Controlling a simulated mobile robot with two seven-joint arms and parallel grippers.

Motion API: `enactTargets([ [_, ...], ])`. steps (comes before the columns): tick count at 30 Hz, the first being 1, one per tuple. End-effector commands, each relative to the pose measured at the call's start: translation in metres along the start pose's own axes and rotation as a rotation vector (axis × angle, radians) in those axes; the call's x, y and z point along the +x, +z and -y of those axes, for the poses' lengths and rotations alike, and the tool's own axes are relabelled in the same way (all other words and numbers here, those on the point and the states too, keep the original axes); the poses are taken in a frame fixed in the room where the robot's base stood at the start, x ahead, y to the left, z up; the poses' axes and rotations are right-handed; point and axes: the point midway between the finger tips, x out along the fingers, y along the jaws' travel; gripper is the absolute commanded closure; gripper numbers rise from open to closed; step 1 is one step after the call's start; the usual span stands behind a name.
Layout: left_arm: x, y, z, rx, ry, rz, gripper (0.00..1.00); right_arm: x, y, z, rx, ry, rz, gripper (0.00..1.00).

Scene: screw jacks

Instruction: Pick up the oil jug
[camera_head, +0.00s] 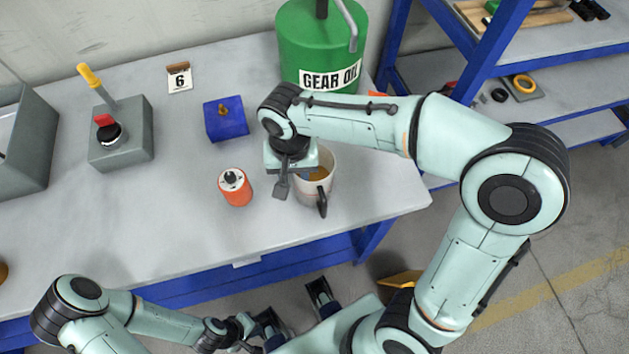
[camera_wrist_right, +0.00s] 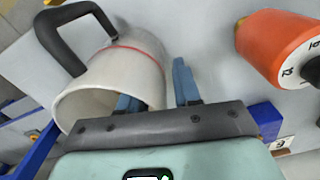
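The oil jug (camera_head: 327,187), a cream cup-like vessel with a dark handle and something amber inside, stands near the table's right front part. In the right wrist view the jug (camera_wrist_right: 135,62) shows a red band, its black handle and its open mouth. My right gripper (camera_wrist_right: 157,93) is at the jug's rim, open. One blue finger is inside the mouth and the other outside, with the wall between them and a gap showing. In the head view the right gripper (camera_head: 299,172) is partly hidden by its own body. My left gripper (camera_head: 247,328) is low, below the table edge; its fingers are unclear.
An orange can (camera_head: 235,188) stands left of the jug; a blue block (camera_head: 226,119) lies behind it. A green gear oil drum (camera_head: 318,50) stands at the back. A grey box with levers (camera_head: 122,135) and a number 6 card (camera_head: 179,80) are further left.

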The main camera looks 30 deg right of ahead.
Motion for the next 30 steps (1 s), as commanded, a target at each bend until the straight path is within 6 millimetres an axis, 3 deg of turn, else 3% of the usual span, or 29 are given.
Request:
enactTargets([
  [4, 0.0, 0.0, 0.0, 0.0, 0.0, 0.0, 1.0, 0.0, 0.0, 0.0, 0.0, 0.0, 0.0, 0.71],
  [6, 0.0, 0.0, 0.0, 0.0, 0.0, 0.0, 1.0, -0.001, 0.0, 0.0, 0.0, 0.0, 0.0, 0.93],
  [7, 0.0, 0.0, 0.0, 0.0, 0.0, 0.0, 1.0, -0.001, 0.0, 0.0, 0.0, 0.0, 0.0, 1.0],
  [22, -0.002, 0.0, -0.001, 0.0, 0.0, -0.001, 1.0, -0.009, -0.001, 0.0, 0.0, -0.001, -0.002, 1.0],
  [26, -0.005, 0.0, -0.002, 0.001, 0.001, -0.002, 1.0, -0.024, -0.001, 0.001, 0.001, -0.002, -0.003, 1.0],
  [30, -0.011, -0.001, -0.004, 0.001, 0.001, -0.004, 1.0, -0.054, -0.001, 0.001, 0.001, -0.005, -0.006, 1.0],
])
